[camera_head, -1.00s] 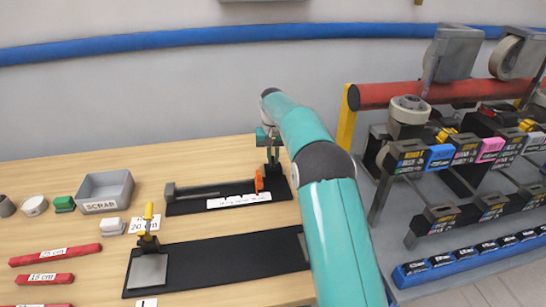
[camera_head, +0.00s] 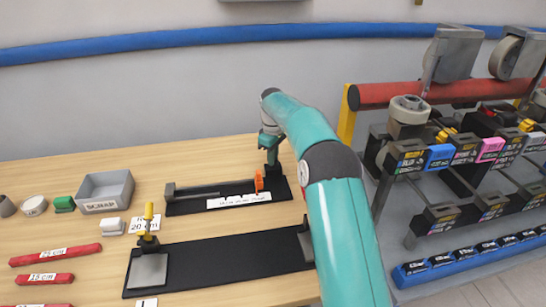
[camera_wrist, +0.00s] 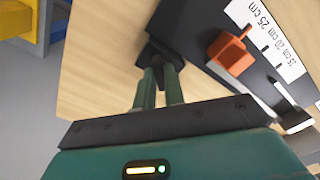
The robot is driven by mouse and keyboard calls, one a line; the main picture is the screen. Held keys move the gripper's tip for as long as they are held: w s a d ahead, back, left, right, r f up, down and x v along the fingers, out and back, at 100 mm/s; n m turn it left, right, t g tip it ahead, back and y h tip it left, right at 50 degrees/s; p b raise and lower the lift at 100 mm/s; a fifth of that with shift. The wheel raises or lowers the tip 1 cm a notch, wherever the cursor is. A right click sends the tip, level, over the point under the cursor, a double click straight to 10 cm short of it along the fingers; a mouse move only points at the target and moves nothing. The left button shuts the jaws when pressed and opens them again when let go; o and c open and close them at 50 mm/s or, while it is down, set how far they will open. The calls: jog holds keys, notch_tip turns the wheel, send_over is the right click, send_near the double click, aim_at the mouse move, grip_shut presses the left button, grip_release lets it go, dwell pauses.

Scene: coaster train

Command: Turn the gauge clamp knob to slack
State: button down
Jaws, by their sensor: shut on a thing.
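The length gauge (camera_head: 182,210), a black base with a grey bar and a white scale label, lies at the back of the bench in the head view. Its orange pointer (camera_head: 259,182) stands upright near the right end and also shows in the wrist view (camera_wrist: 232,52). The dark clamp knob (camera_wrist: 152,49) is at the gauge's end, beside the base. My gripper (camera_wrist: 161,72) points down and is shut on this knob, with its fingers on both sides. The fingers partly hide the knob, and its turn angle cannot be read.
A grey scrap bin (camera_head: 104,192) stands left of the gauge. A black plate with a yellow-handled clamp (camera_head: 149,225) lies in front of it. Red bars (camera_head: 55,255) lie at the left. A red-railed rack (camera_head: 440,93) stands right of the bench.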

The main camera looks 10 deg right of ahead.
jog(key=n, duration=0.6)
jog(key=shift+n, duration=0.3)
dwell(0.4)
jog(key=c, duration=1.5)
grip_release()
notch_tip(320, 180, up, 14)
jog(key=shift+f, duration=0.1)
